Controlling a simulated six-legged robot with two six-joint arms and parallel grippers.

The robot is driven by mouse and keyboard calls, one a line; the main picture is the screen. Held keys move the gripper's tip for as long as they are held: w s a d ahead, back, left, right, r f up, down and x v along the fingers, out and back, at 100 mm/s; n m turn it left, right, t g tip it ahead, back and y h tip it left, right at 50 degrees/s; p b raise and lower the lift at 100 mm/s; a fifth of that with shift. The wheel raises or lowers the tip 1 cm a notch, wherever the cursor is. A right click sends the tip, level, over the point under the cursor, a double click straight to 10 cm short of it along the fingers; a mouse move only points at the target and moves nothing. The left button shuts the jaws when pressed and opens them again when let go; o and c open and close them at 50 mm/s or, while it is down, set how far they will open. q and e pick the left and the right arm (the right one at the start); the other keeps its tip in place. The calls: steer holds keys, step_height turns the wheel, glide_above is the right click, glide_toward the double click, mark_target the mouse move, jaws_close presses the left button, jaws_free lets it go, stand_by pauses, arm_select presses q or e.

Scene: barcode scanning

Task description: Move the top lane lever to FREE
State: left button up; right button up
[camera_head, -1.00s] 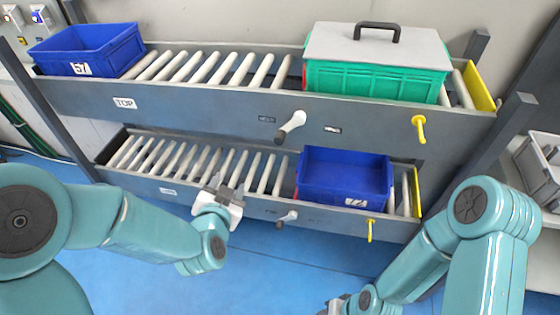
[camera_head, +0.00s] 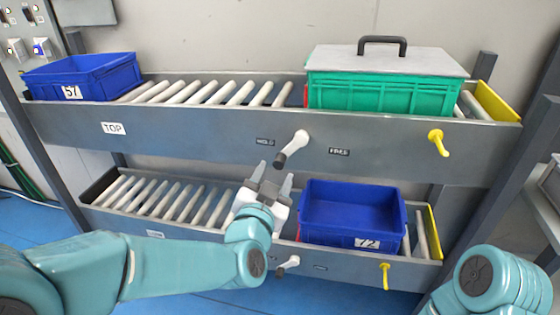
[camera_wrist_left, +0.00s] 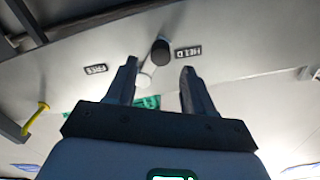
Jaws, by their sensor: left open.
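The top lane lever (camera_head: 293,147) has a white pivot and a dark grip. It sits on the top rail's front face between the HOLD label (camera_head: 265,141) and the FREE label (camera_head: 339,152), its grip slanting down and left, towards the HOLD side. My left gripper (camera_head: 274,174) is open just below the lever's grip, fingers pointing up at it. In the left wrist view the dark grip of the lever (camera_wrist_left: 161,49) shows between and beyond the open fingertips (camera_wrist_left: 159,66), with nothing held. The FREE label (camera_wrist_left: 95,69) is to the left there. My right gripper is out of frame.
A green crate with a grey lid (camera_head: 385,95) and a blue bin (camera_head: 84,84) marked 57 stand on the top rollers. Another blue bin (camera_head: 350,228) is on the lower lane. The lower lever (camera_head: 287,264) and yellow handles (camera_head: 438,142) are nearby.

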mark_target(279, 164)
arm_select(q)
steer(key=w, duration=0.3)
steer(key=w+d, duration=0.1)
steer(key=w, duration=0.2)
steer(key=shift+w+d, duration=0.1)
steer(key=shift+w, duration=0.05)
